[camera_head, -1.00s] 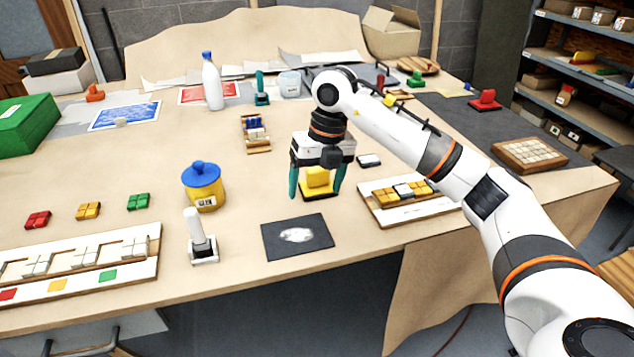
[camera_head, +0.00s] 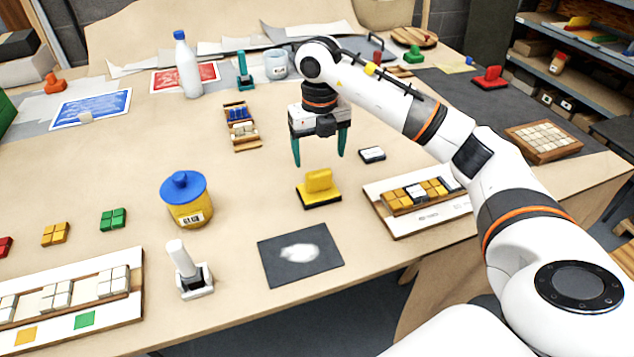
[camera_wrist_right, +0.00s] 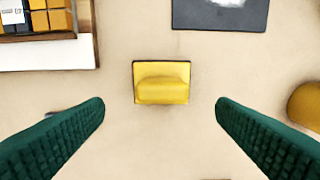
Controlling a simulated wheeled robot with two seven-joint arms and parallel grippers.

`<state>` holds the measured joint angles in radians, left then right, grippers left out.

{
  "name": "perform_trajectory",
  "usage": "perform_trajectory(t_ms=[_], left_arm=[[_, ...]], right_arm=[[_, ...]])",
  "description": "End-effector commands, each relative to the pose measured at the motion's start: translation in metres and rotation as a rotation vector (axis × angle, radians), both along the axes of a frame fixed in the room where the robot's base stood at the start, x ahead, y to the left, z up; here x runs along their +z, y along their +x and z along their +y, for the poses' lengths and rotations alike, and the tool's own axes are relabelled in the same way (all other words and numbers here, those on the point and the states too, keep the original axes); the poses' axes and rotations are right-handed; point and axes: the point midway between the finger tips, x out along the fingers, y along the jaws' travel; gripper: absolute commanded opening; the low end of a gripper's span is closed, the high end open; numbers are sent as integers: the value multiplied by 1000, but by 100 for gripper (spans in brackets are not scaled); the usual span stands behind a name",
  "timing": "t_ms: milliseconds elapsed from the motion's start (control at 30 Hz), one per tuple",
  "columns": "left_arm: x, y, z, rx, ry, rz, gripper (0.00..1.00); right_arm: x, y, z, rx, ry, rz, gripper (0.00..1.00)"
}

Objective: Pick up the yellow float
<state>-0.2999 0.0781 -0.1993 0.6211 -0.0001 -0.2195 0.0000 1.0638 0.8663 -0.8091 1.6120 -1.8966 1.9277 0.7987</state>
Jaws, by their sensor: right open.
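The yellow float (camera_head: 319,186) sits on the table, a yellow block handle on a flat base with a dark edge. In the right wrist view the float (camera_wrist_right: 162,84) lies between and beyond the two green fingertips, touching neither. My right gripper (camera_head: 320,162) is open and empty, above and a little behind the float in the head view. Its green fingers also show in the right wrist view (camera_wrist_right: 160,106). My left gripper is not in view.
A dark sheet with a white patch (camera_head: 270,267) lies in front of the float. A yellow pot with a blue lid (camera_head: 185,208) stands to the left. A mosaic panel (camera_head: 400,223) lies to the right, and a small white-topped block (camera_head: 372,154) behind.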

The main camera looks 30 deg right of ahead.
Motion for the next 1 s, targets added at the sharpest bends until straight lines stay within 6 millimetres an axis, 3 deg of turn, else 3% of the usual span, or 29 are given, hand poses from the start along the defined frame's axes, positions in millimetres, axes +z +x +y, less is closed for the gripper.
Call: perform_trajectory(t_ms=[200,367,600,933,1000], left_arm=[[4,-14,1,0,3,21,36],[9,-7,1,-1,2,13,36],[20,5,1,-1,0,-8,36],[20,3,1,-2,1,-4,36],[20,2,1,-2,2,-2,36]], right_arm=[[-26,0,0,0,0,1,80],[-38,-1,1,1,0,2,80],[-73,-3,3,1,1,1,80],[-81,-3,3,1,0,-1,80],[-81,-3,3,1,0,-1,69]])
